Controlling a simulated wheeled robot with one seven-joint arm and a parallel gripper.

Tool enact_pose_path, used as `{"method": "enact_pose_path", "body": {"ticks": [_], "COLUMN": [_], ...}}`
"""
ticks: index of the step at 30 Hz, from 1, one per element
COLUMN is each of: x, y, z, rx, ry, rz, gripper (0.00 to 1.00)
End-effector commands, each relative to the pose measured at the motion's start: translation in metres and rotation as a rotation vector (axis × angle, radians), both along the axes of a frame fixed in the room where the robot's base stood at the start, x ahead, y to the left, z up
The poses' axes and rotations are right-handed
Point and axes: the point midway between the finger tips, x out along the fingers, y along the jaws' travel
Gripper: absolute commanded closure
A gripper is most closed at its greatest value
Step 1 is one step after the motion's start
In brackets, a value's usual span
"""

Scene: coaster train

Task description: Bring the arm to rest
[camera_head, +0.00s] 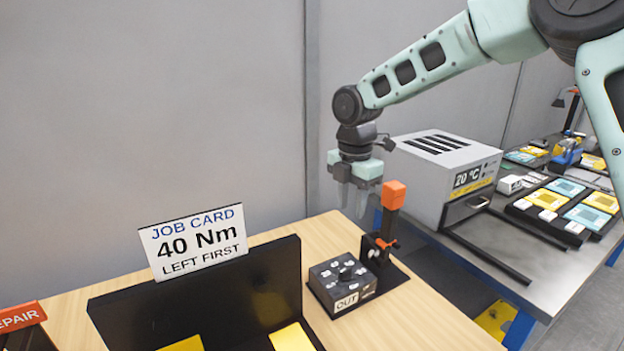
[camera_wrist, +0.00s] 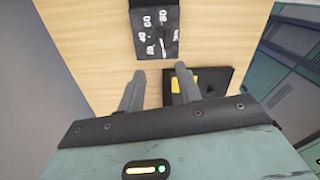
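My gripper (camera_head: 354,203) hangs at the end of my arm, above the back right part of the wooden table, pointing down. In the wrist view its two grey fingers (camera_wrist: 160,82) stand apart with bare tabletop showing between them, so it is open and empty. In the head view the orange-topped tool (camera_head: 391,196) stands upright in its black holder, to the right of the fingers and apart from them.
A black dial box (camera_head: 343,283) marked OUT sits beside the holder; its numbered face also shows in the wrist view (camera_wrist: 156,29). The job card (camera_head: 194,243) stands behind a black fixture (camera_head: 215,300). A grey oven-like box (camera_head: 440,170) stands on the right bench.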

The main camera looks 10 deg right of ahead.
Motion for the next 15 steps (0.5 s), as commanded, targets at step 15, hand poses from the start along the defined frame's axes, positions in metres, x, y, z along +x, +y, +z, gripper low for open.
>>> {"method": "enact_pose_path", "body": {"ticks": [15], "x": [-0.231], "y": [0.088], "z": [-0.003], "rx": [0.007], "ry": [0.018], "rz": [-0.817], "gripper": [0.65]}}
